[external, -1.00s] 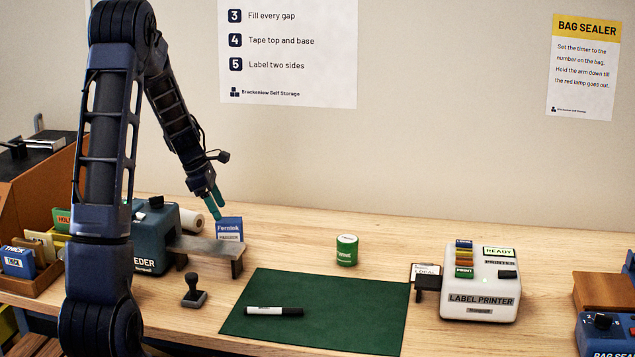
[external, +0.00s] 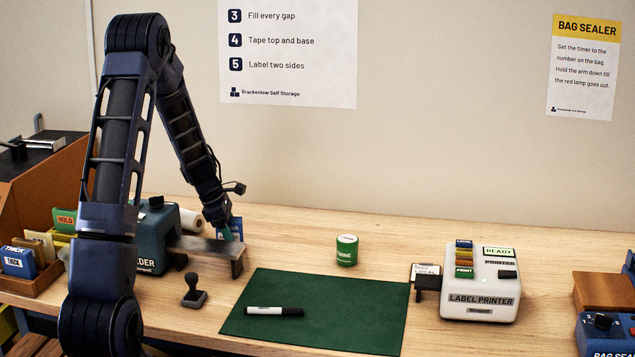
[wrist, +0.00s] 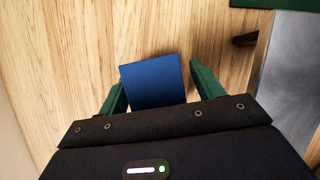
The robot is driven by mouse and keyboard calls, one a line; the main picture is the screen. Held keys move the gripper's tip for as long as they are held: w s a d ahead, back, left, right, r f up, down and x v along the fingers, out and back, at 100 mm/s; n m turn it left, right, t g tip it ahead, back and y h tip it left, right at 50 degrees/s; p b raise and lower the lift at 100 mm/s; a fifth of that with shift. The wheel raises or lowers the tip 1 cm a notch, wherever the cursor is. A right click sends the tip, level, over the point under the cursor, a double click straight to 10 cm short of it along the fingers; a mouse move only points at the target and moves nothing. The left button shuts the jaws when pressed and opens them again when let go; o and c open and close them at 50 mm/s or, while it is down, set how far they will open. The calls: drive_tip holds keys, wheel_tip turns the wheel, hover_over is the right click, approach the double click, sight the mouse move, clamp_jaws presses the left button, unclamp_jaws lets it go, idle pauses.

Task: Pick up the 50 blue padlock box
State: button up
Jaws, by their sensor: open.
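The blue padlock box (wrist: 154,82) stands on the wooden table, its top between my gripper's two green fingers in the wrist view. In the external view the box (external: 236,224) is mostly hidden behind my gripper (external: 226,232) and the grey metal ledge. My gripper (wrist: 156,88) is open, with one finger on each side of the box. A gap shows on the right of the box; the left finger is very close to it, and I cannot tell if it touches.
The grey ledge (external: 205,246) of the blue feeder (external: 152,240) stands close by. A black stamp (external: 194,291), a green mat (external: 340,310) with a marker (external: 274,311), a green tin (external: 347,250) and a label printer (external: 480,283) are further off. Bare table lies around the tin.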

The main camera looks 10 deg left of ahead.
drive_tip(key=c, duration=1.2)
drive_tip(key=shift+r, duration=0.1)
